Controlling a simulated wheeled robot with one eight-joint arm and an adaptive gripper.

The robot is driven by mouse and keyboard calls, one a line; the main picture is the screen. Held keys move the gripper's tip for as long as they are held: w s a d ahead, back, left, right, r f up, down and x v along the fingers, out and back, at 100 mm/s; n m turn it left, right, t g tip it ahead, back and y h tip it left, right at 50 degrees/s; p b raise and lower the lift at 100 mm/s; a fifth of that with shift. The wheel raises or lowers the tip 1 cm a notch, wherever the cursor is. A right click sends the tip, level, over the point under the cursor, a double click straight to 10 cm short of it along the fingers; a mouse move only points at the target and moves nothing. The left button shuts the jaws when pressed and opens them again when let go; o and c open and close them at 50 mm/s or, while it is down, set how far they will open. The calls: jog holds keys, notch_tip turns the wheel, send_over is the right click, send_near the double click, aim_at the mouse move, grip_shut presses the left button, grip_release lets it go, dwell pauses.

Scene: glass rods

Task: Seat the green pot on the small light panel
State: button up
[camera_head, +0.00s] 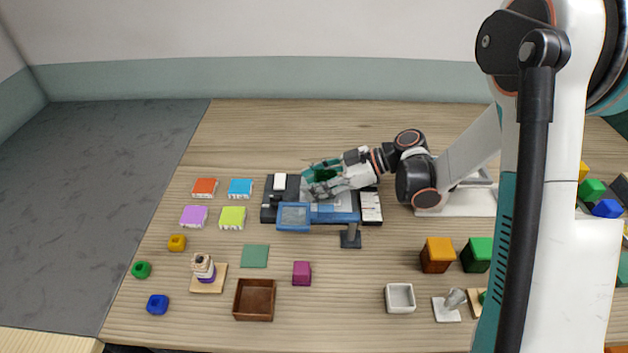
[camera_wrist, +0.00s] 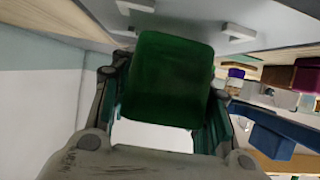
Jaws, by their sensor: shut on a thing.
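The green pot (camera_head: 323,172) is dark green and is held between the fingers of my gripper (camera_head: 313,181), over the dark apparatus at the middle of the table. In the wrist view the pot (camera_wrist: 168,80) fills the space between the two fingers. The fingers partly cover it in the head view. I cannot tell for sure which surface is the small light panel; a pale panel (camera_head: 335,216) shows below my gripper, partly hidden by it. Whether the pot touches anything below is not clear.
A blue-framed plate (camera_head: 294,217) stands in front of my gripper, with a white block (camera_head: 280,182) to the left and a white ribbed piece (camera_head: 371,207) to the right. Coloured tiles (camera_head: 233,217) lie further left. A brown tray (camera_head: 254,300) stands in front.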

jog(key=shift+f, duration=0.35)
jog(key=o, duration=1.3)
jog(key=shift+d, duration=0.15)
